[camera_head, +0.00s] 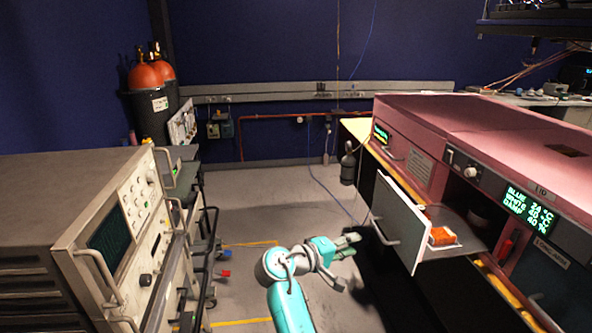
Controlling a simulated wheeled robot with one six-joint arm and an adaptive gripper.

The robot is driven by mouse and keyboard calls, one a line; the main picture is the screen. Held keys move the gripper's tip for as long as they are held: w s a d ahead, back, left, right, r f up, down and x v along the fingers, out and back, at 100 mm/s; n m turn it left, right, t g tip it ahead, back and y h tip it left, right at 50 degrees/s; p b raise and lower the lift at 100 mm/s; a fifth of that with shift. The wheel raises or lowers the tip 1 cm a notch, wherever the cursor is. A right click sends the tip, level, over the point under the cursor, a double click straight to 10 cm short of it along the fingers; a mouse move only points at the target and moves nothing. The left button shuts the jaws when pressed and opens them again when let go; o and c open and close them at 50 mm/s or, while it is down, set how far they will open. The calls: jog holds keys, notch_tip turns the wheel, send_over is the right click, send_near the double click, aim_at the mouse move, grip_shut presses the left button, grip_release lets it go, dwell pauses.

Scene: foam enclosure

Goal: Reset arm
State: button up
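My arm is teal and white and reaches up from the bottom middle of the head view. My gripper (345,262) is at its end, over the floor, left of the pink machine's lowered door (398,222). Its fingers look spread apart, with nothing visible between them. It appears apart from the door and its handle.
The pink machine (470,125) at the right has an open compartment with an orange item in a white tray (444,244) near its opening. A grey instrument rack (70,200) with handles stands at the left. Bare floor (250,200) lies between them.

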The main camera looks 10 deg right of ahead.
jog(key=s+d+f+n+t+y, duration=0.15)
jog(key=s+f+y, duration=0.25)
jog(key=s+f, duration=0.7)
jog(key=s+f+n+t+y, duration=0.3)
jog(key=s+f, duration=0.4)
jog(key=f, duration=0.8)
jog(key=s+a+f+m+y, duration=0.1)
jog(key=s+f+y, duration=0.15)
jog(key=s, duration=0.65)
jog(key=s+a+f+m+y, duration=0.1)
jog(key=s+y, duration=0.2)
jog(key=s, duration=0.5)
jog(key=s+a+r+m+t+y, duration=0.1)
jog(key=s+r+m+t, duration=0.2)
jog(key=s+r, duration=1.5)
jog(key=s+m, duration=0.3)
jog(key=s, duration=0.1)
jog(key=shift+a+r+m+y, duration=0.3)
jog(key=shift+a+m+y, duration=0.05)
jog(key=shift+a, duration=0.05)
